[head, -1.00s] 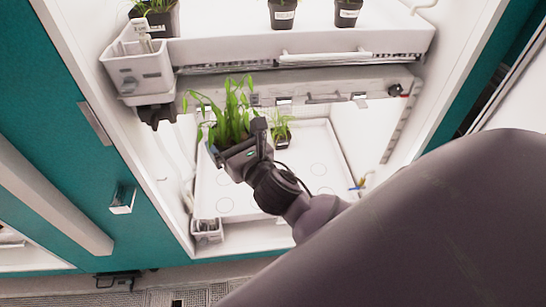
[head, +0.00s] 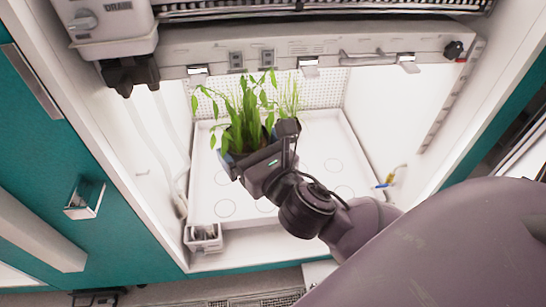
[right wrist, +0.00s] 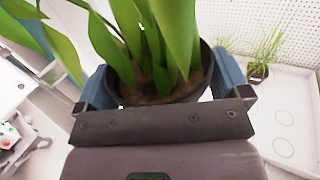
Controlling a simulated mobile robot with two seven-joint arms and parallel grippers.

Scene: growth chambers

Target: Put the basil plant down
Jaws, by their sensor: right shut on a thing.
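The basil plant (head: 241,120) is a leafy green plant in a dark round pot. My right gripper (head: 240,158) is shut on its pot, and the plant is upright, over the left part of the white tray (head: 224,192) in the lower chamber. In the right wrist view the gripper's two blue fingers (right wrist: 160,88) clasp the dark pot (right wrist: 190,92) from both sides. The pot's base is hidden, so I cannot tell whether it touches the tray. My left gripper is not in view.
A smaller grassy plant (right wrist: 258,62) in a dark pot stands on the tray behind. Marked circles on the tray's front and right are bare. A small white box (head: 204,238) sits at the front left corner. A yellow and blue fitting (head: 391,176) sticks out at the right wall.

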